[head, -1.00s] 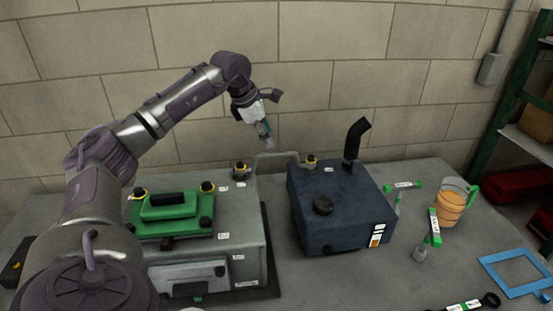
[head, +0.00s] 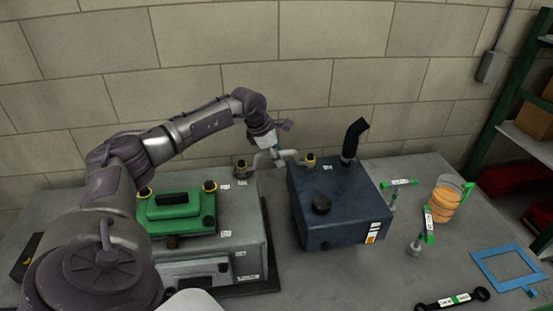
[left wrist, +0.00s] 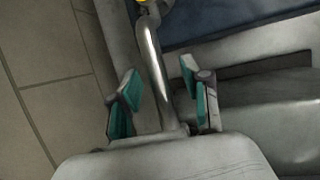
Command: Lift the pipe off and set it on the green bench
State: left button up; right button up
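The grey bent pipe (head: 258,158) arches between the grey engine block (head: 249,225) and the dark blue tank (head: 345,205), with a yellow-ringed black knob near each end. My left gripper (head: 278,160) is at the middle of the pipe's arch. In the left wrist view the pipe (left wrist: 153,62) runs between the two teal-padded fingers of the left gripper (left wrist: 165,98). The fingers are open, with a gap on both sides of the pipe. My right gripper is out of view. No green bench can be made out.
A green cover (head: 178,213) sits on the block. A black elbow (head: 352,138) rises from the tank's back. An orange-filled jug (head: 445,202), a blue frame (head: 510,268) and a black link (head: 453,300) lie to the right. A green-framed shelf (head: 510,100) stands far right.

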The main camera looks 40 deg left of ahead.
pick_arm(q)
jog(key=c, duration=0.8)
grip_shut()
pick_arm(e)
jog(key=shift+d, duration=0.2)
pick_arm(q)
jog(key=shift+r, duration=0.1)
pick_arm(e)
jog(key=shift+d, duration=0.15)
pick_arm(q)
notch_tip(320, 180, up, 10)
jog(key=b, duration=0.3)
jog(key=shift+r, duration=0.4)
jog(key=shift+r+p, duration=0.65)
jog(key=shift+p, duration=0.1)
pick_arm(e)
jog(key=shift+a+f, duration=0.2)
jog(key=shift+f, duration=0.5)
